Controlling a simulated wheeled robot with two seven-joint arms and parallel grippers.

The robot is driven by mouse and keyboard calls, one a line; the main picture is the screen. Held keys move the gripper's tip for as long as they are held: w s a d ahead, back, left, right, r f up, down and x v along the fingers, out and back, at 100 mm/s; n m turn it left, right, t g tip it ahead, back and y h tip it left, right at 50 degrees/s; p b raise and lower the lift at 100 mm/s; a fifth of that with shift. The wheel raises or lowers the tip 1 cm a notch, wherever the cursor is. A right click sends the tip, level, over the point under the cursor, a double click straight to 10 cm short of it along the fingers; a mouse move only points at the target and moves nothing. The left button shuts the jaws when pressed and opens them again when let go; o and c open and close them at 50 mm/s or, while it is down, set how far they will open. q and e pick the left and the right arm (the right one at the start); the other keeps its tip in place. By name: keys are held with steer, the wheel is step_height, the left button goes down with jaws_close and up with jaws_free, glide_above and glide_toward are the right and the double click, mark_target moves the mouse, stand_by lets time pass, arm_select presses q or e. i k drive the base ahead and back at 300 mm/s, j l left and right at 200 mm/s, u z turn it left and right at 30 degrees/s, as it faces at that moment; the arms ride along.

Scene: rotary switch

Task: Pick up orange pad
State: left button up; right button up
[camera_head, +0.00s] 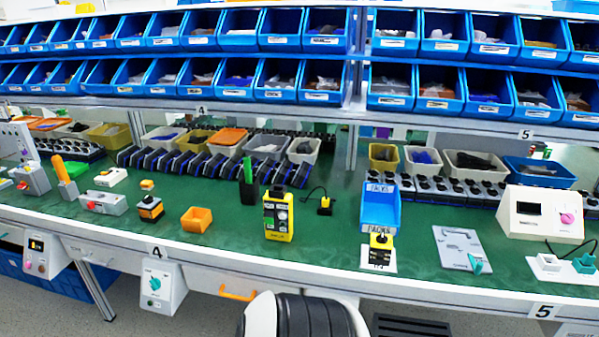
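Several orange things show on the green bench, and I cannot tell for certain which is the orange pad. An upright orange piece (61,169) stands tilted in a grey block at the left. A small orange piece (147,184) lies to its right. A black block with an orange-yellow part (150,207) sits in front of that piece. Neither of my grippers is in view.
The green bench (330,235) has clear room around the yellow device (278,217). A blue bin (381,206) and a white box (541,213) stand to the right. Shelves of blue bins (280,30) run along the back. A switch box (162,287) hangs at the front edge.

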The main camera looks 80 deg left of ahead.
mark_target(148, 185)
steer(key=u, duration=4.05)
